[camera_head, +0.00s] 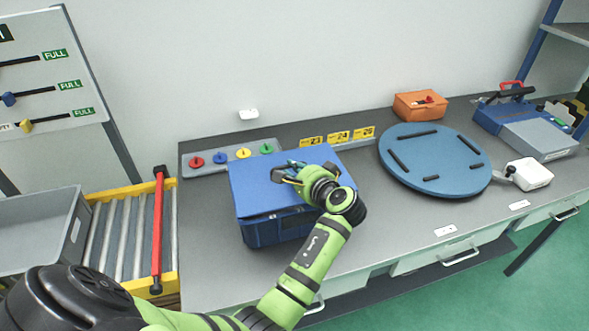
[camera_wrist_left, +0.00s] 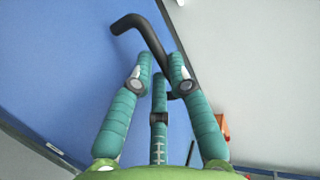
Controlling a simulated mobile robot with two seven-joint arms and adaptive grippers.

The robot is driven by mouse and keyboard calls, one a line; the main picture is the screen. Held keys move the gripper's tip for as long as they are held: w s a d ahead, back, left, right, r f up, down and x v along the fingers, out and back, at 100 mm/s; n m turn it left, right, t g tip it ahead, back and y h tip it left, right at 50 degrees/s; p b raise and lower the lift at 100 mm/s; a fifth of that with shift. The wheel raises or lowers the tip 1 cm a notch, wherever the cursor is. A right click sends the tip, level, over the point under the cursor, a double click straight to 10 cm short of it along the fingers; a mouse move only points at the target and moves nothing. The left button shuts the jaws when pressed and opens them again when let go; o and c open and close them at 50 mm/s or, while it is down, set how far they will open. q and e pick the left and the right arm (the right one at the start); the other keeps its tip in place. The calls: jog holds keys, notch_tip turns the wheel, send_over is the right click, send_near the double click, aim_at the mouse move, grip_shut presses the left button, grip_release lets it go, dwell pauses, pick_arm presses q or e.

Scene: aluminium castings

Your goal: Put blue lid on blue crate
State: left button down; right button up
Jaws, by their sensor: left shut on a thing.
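The blue lid (camera_head: 250,185) lies over the top of the blue crate (camera_head: 262,233) on the grey workbench. A thin dark gap shows between lid and crate along the front, so I cannot tell whether the lid is fully seated. My left gripper (camera_head: 288,173) is above the lid and shut on its black handle. In the left wrist view, the teal fingers of the left gripper (camera_wrist_left: 160,78) close around the bent black handle (camera_wrist_left: 143,32), with the blue lid (camera_wrist_left: 55,70) behind. The arm hides the lid's right part. My right gripper is not in view.
A round blue board (camera_head: 450,165) lies right of the crate. An orange box (camera_head: 415,108) stands behind it. A panel with coloured knobs (camera_head: 215,168) is at the back left. A roller conveyor (camera_head: 125,235) and grey bin (camera_head: 30,215) stand left. The bench front is clear.

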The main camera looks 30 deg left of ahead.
pick_arm(q)
jog(key=shift+f+b, duration=0.8)
jog(key=shift+f, duration=0.25)
jog(key=c, duration=1.1)
grip_release()
